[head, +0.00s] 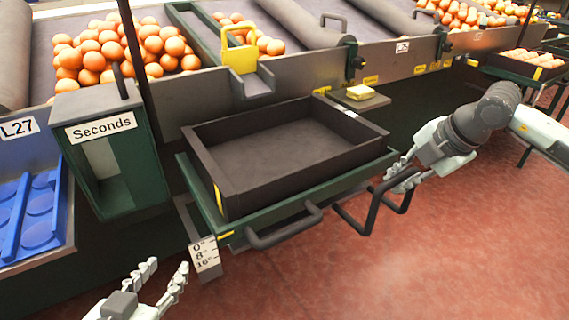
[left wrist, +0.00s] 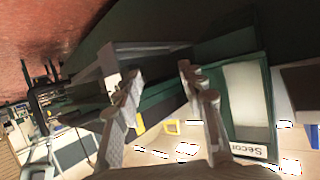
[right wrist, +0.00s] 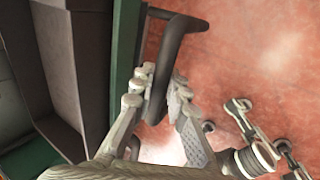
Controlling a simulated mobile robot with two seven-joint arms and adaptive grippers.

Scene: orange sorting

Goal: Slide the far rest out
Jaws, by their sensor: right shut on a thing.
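A green rest (head: 390,157) carries an empty dark tray (head: 205,165) and stands out from the sorting bench. A dark looped handle (head: 372,215) is at its right side, and a second dark handle (head: 285,232) is on its front edge. My right gripper (head: 398,180) is shut on the right-hand looped handle. In the right wrist view the fingers (right wrist: 158,88) close around the dark bar (right wrist: 172,55). My left gripper (head: 162,282) is open and empty, low in front of the bench; its spread fingers also show in the left wrist view (left wrist: 160,80).
A scale plate (head: 204,255) marked 0", 8" and 16" hangs by the rest's left corner. A green "Seconds" bin (head: 130,180) and blue tray (head: 62,215) stand left. A filled tray (head: 545,72) is far right. Red floor (head: 440,260) is open in front.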

